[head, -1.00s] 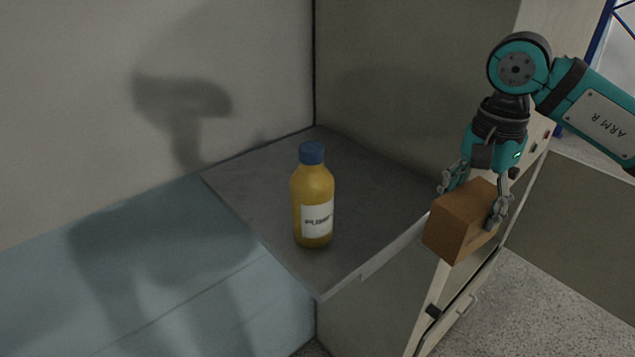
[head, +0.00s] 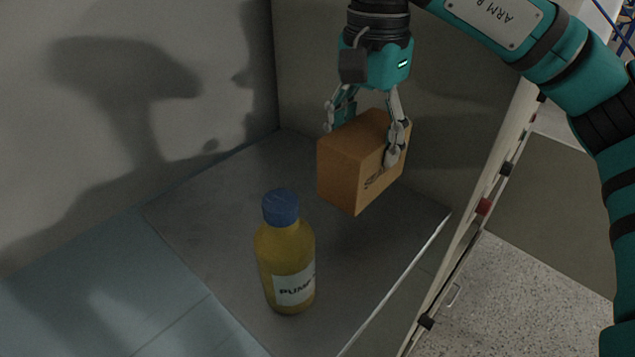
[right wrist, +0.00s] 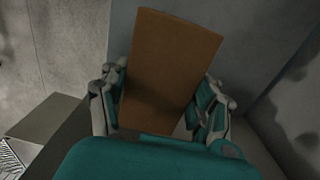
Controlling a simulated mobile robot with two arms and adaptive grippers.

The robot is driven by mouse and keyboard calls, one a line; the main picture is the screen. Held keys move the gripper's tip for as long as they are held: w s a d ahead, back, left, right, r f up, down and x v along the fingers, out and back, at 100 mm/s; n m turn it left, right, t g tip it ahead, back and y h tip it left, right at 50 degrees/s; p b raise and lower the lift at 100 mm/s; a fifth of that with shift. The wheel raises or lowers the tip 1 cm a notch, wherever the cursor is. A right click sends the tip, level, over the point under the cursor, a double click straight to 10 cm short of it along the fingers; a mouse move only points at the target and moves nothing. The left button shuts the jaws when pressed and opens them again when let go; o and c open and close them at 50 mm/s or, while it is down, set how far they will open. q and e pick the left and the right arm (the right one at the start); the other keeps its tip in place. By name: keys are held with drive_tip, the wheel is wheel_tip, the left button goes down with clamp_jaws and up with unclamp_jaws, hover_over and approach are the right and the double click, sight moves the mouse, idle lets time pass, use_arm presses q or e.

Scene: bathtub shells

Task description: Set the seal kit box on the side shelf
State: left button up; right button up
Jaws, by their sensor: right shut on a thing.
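The seal kit box (head: 345,165) is a brown carton with dark lettering on its side. My right gripper (head: 366,142) is shut on it, one finger on each side, and holds it over the back right part of the grey side shelf (head: 215,215). The box looks raised above the shelf; the exact gap is hard to tell. In the right wrist view the box (right wrist: 168,62) sits between the two fingers (right wrist: 163,105), and the shelf is mostly hidden. My left gripper is not in view.
A yellow bottle (head: 286,262) with a blue cap and a white label stands on the shelf, left of and nearer than the box. Walls rise behind the shelf and at its right back. The shelf's left back part is clear.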

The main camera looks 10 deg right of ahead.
sight(368, 169)
drive_tip(key=f, duration=0.1)
drive_tip(key=s+f, duration=0.2)
drive_tip(key=shift+f+p, duration=0.3)
drive_tip(key=shift+w+f, duration=0.2)
drive_tip(key=shift+f, duration=0.1)
drive_tip(key=f, duration=0.2)
drive_tip(key=f+p, duration=0.1)
drive_tip(key=shift+w+f, duration=0.3)
drive_tip(key=shift+f, duration=0.05)
drive_tip(key=shift+s, duration=0.1)
drive_tip(key=shift+f, duration=0.2)
drive_tip(key=o, duration=1.6)
drive_tip(key=shift+r, duration=0.6)
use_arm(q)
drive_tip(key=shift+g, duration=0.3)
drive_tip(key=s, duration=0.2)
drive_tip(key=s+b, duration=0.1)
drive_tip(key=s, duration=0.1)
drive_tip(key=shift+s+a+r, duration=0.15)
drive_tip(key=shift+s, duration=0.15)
use_arm(e)
wheel_tip(368, 169, up, 11)
drive_tip(key=shift+r, duration=0.1)
